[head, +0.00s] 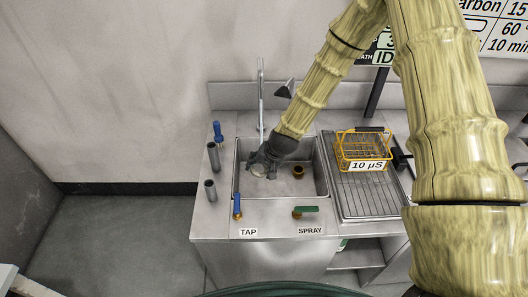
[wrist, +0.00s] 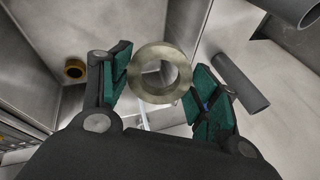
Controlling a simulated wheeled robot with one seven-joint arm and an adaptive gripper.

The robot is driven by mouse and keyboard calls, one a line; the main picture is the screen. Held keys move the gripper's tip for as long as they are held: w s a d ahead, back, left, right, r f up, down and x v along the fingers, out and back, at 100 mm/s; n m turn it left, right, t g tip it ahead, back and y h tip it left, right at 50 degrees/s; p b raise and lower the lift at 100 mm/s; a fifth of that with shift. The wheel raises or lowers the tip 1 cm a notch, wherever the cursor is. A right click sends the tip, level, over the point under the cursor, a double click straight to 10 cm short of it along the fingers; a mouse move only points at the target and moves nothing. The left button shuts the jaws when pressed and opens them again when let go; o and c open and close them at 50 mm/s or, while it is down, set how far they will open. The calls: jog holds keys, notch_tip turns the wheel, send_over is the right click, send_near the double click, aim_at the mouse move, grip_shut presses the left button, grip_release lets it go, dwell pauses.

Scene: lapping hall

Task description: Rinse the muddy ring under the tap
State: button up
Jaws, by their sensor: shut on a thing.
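My gripper (head: 261,163) is low inside the steel sink (head: 321,165), left of its middle. In the wrist view my gripper (wrist: 160,80) has green-padded fingers shut on the ring (wrist: 138,74). The ring is round and dull grey-olive, with an open hole; I cannot tell how much mud is on it. The tap's tall spout (head: 261,95) rises behind the sink near my gripper. The blue TAP lever (head: 237,205) is at the front edge. I see no clear water stream.
A green SPRAY lever (head: 307,209) is right of the TAP lever. A brown round fitting (head: 298,172) stands in the sink. A yellow wire basket (head: 362,150) marked 10 µS sits on the ridged drainboard (head: 371,198). Grey tubes (head: 210,190) stand at the left.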

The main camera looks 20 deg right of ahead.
jog(key=shift+w+d+r+m+t+p, duration=0.6)
jog(key=shift+w+d+r+m, duration=0.25)
jog(key=shift+w+d, duration=0.2)
jog(key=w+d+f+b, duration=0.3)
jog(key=w+f+b, duration=0.4)
jog(key=w, duration=0.6)
jog(key=shift+w+d+f+b, duration=0.25)
jog(key=shift+d+f+b, duration=0.15)
jog(key=shift+f, duration=1)
dwell(4.2)
